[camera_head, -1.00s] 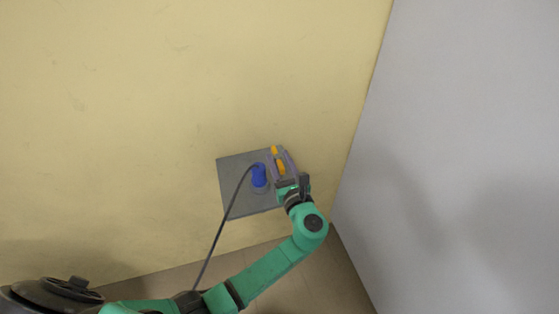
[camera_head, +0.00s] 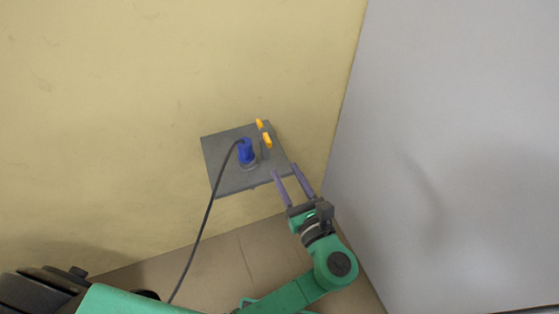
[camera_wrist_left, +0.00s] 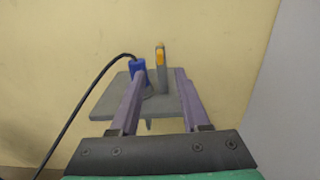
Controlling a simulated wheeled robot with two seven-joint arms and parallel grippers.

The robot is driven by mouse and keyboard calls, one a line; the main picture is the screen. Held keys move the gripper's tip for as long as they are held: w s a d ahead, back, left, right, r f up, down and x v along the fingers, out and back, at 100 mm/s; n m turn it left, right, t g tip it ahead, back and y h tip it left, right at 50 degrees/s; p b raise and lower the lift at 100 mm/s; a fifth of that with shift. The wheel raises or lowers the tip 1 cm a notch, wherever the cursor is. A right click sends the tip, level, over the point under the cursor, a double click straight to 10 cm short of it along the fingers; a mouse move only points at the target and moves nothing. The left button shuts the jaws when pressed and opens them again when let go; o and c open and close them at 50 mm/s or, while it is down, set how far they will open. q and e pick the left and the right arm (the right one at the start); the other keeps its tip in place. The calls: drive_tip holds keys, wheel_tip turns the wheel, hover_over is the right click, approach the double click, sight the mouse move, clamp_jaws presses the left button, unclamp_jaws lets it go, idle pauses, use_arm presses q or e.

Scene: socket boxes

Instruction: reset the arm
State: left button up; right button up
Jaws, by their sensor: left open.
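My left gripper (camera_head: 289,187) is open and empty, its two purple fingers apart, just below the lower right part of a grey socket box (camera_head: 222,170). The box is on the yellow wall. A blue plug (camera_head: 246,153) sits in the box, with a dark cable running from it down to the left. Orange-yellow parts (camera_head: 267,140) stand right of the plug. In the left wrist view, the fingers (camera_wrist_left: 155,95) reach toward the box, with the blue plug (camera_wrist_left: 137,69) by the left finger and an orange part (camera_wrist_left: 159,56) between them. My right gripper is not in view.
A yellow wall (camera_head: 120,100) stands behind the box, and a grey wall (camera_head: 450,150) stands close on the right. The dark cable (camera_head: 208,212) hangs left of my arm. Brown floor (camera_head: 225,262) shows below. The wall area left of the box is clear.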

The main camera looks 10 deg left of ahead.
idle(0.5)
use_arm(q)
drive_tip(key=w+a+f+n+g+h, duration=0.1)
drive_tip(key=a+f+g+h, duration=0.1)
drive_tip(key=f, duration=0.8)
drive_tip(key=a+f+n+g+h, duration=0.1)
drive_tip(key=a+f+g+h, duration=0.15)
drive_tip(key=f, duration=0.75)
drive_tip(key=s+a+f+n+g+h, duration=0.1)
drive_tip(key=s+a+f+n+g, duration=0.15)
drive_tip(key=f, duration=0.45)
drive_tip(key=s+a+f+n+g, duration=0.2)
drive_tip(key=s+f, duration=0.2)
drive_tip(key=f, duration=0.4)
drive_tip(key=s+a+f+n+g+h, duration=0.1)
drive_tip(key=s+a+f+n, duration=0.3)
drive_tip(key=s, duration=0.4)
drive_tip(key=s+a+f+n+g+h, duration=0.2)
drive_tip(key=s+a+f+n, duration=0.2)
drive_tip(key=s+f+n, duration=0.2)
drive_tip(key=s+a+f+n+g+h, duration=0.1)
drive_tip(key=s+a+f+n, duration=0.3)
drive_tip(key=s+n, duration=0.6)
drive_tip(key=shift+f+g, duration=0.5)
drive_tip(key=shift+f, duration=0.45)
drive_tip(key=shift+d+n, duration=0.1)
drive_tip(key=shift+n, duration=0.15)
